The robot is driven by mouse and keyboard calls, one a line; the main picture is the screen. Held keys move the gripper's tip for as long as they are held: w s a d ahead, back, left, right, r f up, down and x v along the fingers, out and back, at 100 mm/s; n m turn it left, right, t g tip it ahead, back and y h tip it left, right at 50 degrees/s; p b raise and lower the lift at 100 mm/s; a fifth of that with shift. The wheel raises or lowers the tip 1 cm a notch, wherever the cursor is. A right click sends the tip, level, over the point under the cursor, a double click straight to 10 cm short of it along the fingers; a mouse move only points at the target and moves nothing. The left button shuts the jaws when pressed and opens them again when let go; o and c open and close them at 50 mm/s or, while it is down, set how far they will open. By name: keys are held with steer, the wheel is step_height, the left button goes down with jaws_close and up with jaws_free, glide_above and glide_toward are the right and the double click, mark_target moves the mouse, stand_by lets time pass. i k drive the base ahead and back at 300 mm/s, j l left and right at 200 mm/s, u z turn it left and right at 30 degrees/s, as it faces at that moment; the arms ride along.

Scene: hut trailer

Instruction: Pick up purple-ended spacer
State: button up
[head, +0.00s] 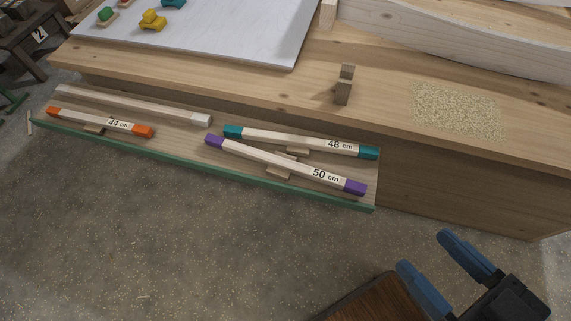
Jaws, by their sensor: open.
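The purple-ended spacer (270,159) is a pale wooden bar marked 50 cm, with purple tips. It lies slanted in the open drawer (160,155), near the green front edge, across a small wooden block. My gripper (429,265) is at the lower right, with two blue fingers spread apart and nothing between them. It is apart from the spacer, to its lower right in the picture.
A teal-ended spacer (285,140) marked 48 cm lies just behind the purple one. An orange-ended spacer (90,121) marked 44 cm and a white-ended bar (140,106) lie left. The bench top (300,92) overhangs behind.

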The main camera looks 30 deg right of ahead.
mark_target(281, 165)
steer(key=i+j, duration=0.1)
steer(key=j, duration=0.25)
steer(key=i+j, duration=0.1)
steer(key=j, duration=0.25)
steer(key=i+j+u, duration=0.1)
steer(key=j, duration=0.25)
steer(key=i+j, duration=0.15)
steer(key=j, duration=0.2)
steer(key=i+j, duration=0.1)
steer(key=j, duration=0.25)
steer(key=u, duration=0.05)
